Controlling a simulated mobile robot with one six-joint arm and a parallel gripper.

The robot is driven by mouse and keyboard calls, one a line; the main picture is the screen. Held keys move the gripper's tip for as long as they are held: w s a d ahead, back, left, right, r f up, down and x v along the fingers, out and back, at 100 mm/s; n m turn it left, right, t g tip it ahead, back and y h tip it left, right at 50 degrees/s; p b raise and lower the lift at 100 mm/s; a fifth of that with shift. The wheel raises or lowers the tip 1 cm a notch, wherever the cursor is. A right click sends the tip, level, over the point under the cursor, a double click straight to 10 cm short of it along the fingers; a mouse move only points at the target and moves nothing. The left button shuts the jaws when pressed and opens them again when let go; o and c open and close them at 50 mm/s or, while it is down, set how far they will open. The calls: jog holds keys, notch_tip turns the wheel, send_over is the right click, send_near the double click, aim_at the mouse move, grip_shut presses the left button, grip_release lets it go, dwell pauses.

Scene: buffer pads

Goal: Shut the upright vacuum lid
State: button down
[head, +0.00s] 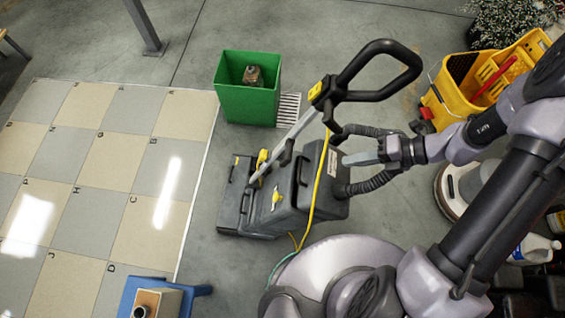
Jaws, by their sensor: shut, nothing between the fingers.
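The upright vacuum (290,200) stands on the concrete floor in the middle of the head view. It is a dark grey machine with a looped black handle, a yellow cord and a ribbed hose. I cannot clearly make out its lid or how far open it is; a raised grey panel with a label stands at its right side. My gripper (346,159) comes in from the right and is shut and empty. Its tips are right beside that panel, between the upper and lower hose runs. I cannot tell whether they touch it.
A green bin (247,99) with an object inside stands behind the vacuum, beside a floor grate (289,109). A yellow mop bucket (452,97) and a floor machine (450,195) are at right. A blue stool (128,292) is at front left. The tiled floor (103,215) at left is mostly clear.

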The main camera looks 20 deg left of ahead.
jog(key=b, duration=0.5)
send_near(300, 169)
jog(key=x, duration=0.5)
jog(key=shift+d+f, duration=0.1)
jog(key=shift+f, duration=0.45)
jog(key=shift+s+a+f+b, duration=0.1)
jog(key=shift+a+f+b, duration=0.1)
jog(key=shift+a+b, duration=0.25)
jog(key=shift+a, duration=0.1)
jog(key=a+f+h, duration=0.1)
jog(key=a+f, duration=0.1)
jog(key=a, duration=0.1)
jog(key=s+a+f+h+p, duration=0.1)
jog(key=shift+a+t+h, duration=0.15)
jog(key=shift+t+h, duration=0.15)
jog(key=shift+a+f, duration=0.1)
jog(key=shift+f, duration=0.1)
